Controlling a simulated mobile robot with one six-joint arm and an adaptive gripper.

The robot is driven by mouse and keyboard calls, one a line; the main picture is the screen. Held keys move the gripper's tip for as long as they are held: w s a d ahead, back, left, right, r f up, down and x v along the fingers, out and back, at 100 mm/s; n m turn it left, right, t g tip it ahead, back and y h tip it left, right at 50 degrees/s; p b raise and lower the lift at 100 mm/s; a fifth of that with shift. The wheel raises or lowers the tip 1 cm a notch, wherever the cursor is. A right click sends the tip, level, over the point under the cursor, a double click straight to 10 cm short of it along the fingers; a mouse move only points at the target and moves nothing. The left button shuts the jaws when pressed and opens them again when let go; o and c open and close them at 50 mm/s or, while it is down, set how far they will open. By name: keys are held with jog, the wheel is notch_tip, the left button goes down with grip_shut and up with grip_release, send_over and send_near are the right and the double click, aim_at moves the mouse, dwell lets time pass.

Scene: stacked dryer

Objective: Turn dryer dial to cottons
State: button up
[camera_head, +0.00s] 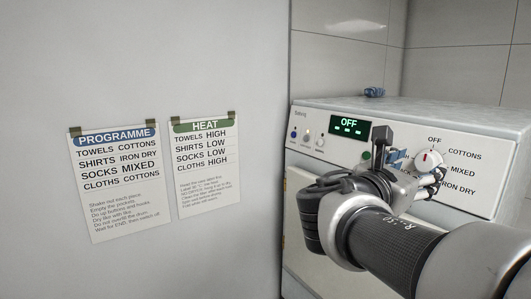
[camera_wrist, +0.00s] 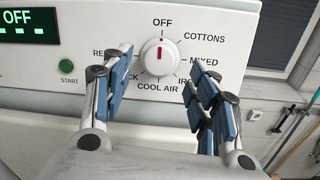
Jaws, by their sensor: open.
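The dryer dial (camera_wrist: 159,57) is a round white knob with a red mark, on the white control panel. In the wrist view its red mark points up at OFF. The COTTONS label (camera_wrist: 204,39) is at its upper right, with MIXED below that. The dial also shows in the head view (camera_head: 428,160). My gripper (camera_wrist: 158,92) is open, its blue-padded fingers apart, one low on each side of the dial. I see no grip on the dial. The display (camera_head: 350,125) reads OFF in green. My gripper partly hides the lower labels.
A green START button (camera_wrist: 66,66) is left of the dial. Several small buttons (camera_head: 306,136) are at the panel's left. A small blue object (camera_head: 374,92) lies on the dryer top. PROGRAMME (camera_head: 117,180) and HEAT (camera_head: 205,168) sheets hang on the left wall.

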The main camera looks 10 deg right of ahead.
aim_at(424, 163)
jog(key=x, duration=0.4)
jog(key=shift+c, duration=0.3)
jog(key=c, duration=1)
